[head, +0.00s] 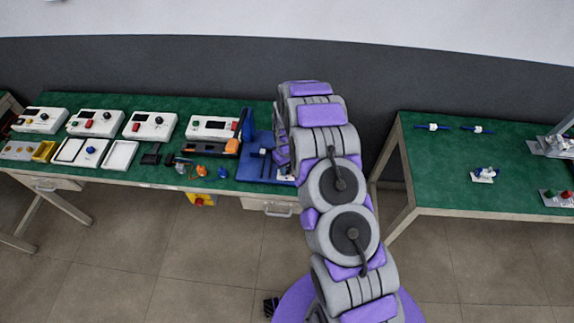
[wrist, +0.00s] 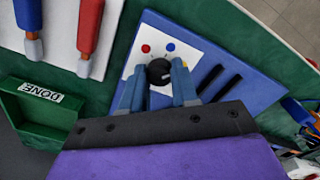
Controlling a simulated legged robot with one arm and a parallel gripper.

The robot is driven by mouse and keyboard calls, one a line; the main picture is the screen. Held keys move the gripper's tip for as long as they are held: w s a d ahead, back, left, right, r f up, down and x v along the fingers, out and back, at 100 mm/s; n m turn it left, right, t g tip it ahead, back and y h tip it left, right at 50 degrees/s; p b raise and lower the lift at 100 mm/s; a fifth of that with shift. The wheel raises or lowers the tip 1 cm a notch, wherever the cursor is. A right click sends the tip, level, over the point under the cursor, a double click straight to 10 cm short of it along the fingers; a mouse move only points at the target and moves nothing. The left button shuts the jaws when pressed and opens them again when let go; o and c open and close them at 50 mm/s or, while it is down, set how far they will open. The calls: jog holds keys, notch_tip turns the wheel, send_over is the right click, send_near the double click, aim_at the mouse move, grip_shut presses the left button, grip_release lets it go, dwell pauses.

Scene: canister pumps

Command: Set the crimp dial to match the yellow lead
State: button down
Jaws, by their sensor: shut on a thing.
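The crimp dial, a round black knob (wrist: 159,71), sits on a white panel (wrist: 134,62) on a blue base (wrist: 215,55) in the wrist view. A red dot (wrist: 146,48) and a blue dot (wrist: 170,47) are printed beyond it. My gripper (wrist: 159,80) is shut on the knob, one blue finger on each side. A pale mark shows on the knob, but its exact direction is hard to tell. In the head view the blue base (head: 258,150) shows beside my arm, which hides the gripper. I cannot make out the yellow lead.
In the wrist view, red-handled (wrist: 90,25) and blue-handled (wrist: 28,15) tools lie left, above a green tray marked DONE (wrist: 20,105). Dark slots (wrist: 220,85) lie right of the dial. In the head view, several white devices (head: 150,125) fill the green bench.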

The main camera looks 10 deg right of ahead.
jog(key=shift+w+r+m+p, duration=0.15)
jog(key=shift+m+p, duration=0.55)
jog(key=shift+m, duration=1.3)
jog(key=c, duration=0.8)
grip_release()
jog(key=shift+c, duration=0.2)
notch_tip(320, 180, up, 17)
jog(key=shift+p, duration=0.45)
